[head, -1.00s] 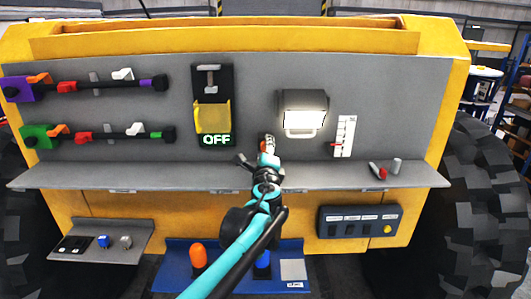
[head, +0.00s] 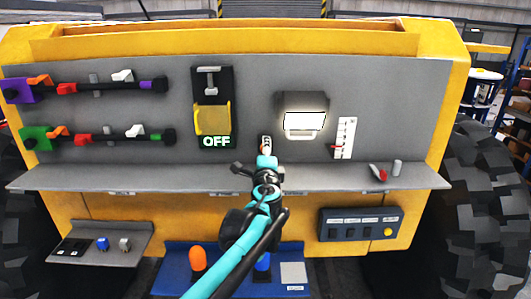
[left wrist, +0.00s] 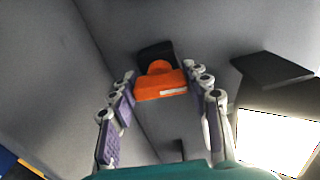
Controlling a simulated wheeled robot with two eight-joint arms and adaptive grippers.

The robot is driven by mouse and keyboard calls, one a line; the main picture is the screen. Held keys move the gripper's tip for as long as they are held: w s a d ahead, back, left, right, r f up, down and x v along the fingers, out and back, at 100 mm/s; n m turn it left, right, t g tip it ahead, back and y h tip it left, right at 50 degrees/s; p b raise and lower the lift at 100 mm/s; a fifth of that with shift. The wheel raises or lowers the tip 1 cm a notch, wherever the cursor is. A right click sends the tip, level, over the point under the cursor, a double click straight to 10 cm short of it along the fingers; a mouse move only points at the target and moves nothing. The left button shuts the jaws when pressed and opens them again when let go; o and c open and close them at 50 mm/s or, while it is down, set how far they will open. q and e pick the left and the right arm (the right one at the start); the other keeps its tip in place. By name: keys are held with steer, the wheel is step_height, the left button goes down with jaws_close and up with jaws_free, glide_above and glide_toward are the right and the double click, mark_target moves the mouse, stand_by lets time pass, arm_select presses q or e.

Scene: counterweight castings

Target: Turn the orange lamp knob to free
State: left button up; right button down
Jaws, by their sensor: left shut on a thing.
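The orange lamp knob (left wrist: 160,84) sits on a dark base (left wrist: 158,54) on the grey panel, with a pale strip along its near edge. My left gripper (left wrist: 160,76) is shut on the knob, its purple-padded fingers on either side. In the head view my left gripper (head: 266,153) is at the panel, below and left of the lit lamp (head: 304,113), and largely hides the knob. A small label plate (head: 265,139) shows just above the gripper; I cannot read it. My right gripper is not in view.
A grey ledge (head: 120,176) runs below the panel. Left of the gripper is a yellow-flapped switch (head: 212,118) over an OFF sign (head: 216,142). A white scale (head: 345,138) is at right; a red-tipped lever (head: 379,173) is on the ledge. Purple and green rods (head: 130,86) are at upper left.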

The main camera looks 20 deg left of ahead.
arm_select(q)
steer(key=o, duration=1.2)
steer(key=shift+c, duration=0.2)
steer(key=v, duration=1.2)
steer(key=s+a+f+n+g+y+b, duration=0.1)
steer(key=s+a+f+n+g+b, duration=0.25)
steer(key=f, duration=0.55)
steer(key=s+a+f+n+g+b, duration=0.1)
steer(key=s+a+f+n+b, duration=0.25)
steer(key=f+b, duration=0.5)
steer(key=s+d+f+n+g+h+b, duration=0.2)
steer(key=s+f+b, duration=0.3)
steer(key=f, duration=0.7)
steer(key=s+d+f+n+g+h+b, duration=0.2)
steer(key=s+f+n+b, duration=0.2)
steer(key=f, duration=0.9)
steer(key=s+d+f+n+g+h+b, duration=0.2)
steer(key=s+f+b, duration=0.6)
steer(key=f, duration=0.5)
steer(key=shift+s+d+f+n, duration=0.25)
steer(key=shift+s+n, duration=0.15)
